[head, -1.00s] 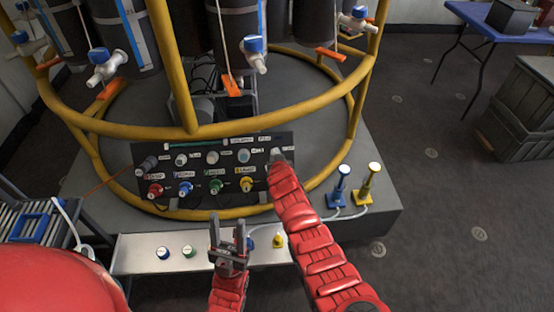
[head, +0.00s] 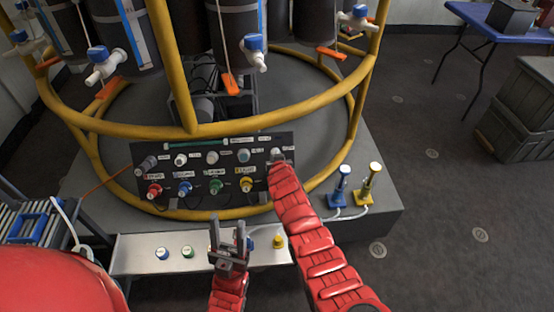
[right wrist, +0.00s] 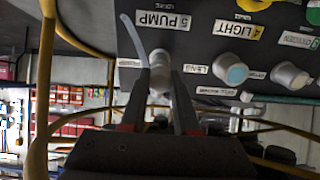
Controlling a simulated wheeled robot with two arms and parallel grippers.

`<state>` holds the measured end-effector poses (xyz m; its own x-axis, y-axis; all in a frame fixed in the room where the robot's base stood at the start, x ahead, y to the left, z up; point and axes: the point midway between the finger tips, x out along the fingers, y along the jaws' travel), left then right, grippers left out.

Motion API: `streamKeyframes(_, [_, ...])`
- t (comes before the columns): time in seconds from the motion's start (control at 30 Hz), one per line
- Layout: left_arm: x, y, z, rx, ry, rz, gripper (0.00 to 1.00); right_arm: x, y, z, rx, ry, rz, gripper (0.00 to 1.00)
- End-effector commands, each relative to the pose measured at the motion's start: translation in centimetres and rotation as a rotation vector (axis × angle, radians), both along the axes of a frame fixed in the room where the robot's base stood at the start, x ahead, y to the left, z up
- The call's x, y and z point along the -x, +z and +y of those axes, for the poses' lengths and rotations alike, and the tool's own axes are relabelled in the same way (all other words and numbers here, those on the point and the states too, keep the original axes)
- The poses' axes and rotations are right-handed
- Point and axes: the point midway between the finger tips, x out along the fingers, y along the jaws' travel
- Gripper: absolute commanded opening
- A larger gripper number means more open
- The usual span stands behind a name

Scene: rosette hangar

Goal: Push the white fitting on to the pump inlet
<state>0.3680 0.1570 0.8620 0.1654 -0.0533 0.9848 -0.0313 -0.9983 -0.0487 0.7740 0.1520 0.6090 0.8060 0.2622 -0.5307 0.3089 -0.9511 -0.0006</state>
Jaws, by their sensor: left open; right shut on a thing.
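My right gripper (right wrist: 160,112) is shut on the white fitting (right wrist: 159,62), which sits between its fingertips in the right wrist view. A pale tube (right wrist: 134,38) runs up beside the fitting. The fitting is close against the dark panel (right wrist: 190,48), below the "5 PUMP" label (right wrist: 163,20). The pump inlet is hidden behind it, so I cannot tell how far the fitting is on. In the head view my right arm reaches the panel's right end. My left gripper (head: 229,238) is open and empty, in front of the panel, over the pale ledge.
The panel carries several white and coloured fittings, including a yellow one (head: 246,184). A yellow ring rail (head: 235,129) passes just above it. Blue (head: 341,184) and yellow (head: 369,182) posts stand to the right. Coloured caps sit on the pale ledge (head: 135,255).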

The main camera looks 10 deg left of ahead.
Motion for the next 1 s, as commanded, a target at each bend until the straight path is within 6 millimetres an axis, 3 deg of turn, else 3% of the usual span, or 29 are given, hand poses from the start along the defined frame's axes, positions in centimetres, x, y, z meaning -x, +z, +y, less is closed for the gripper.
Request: streamKeyframes(1.0, [0.0,-1.0,0.0,0.0,0.0,0.0,0.5,-0.4,-0.3,0.1,-0.001,-0.001,0.0,0.0])
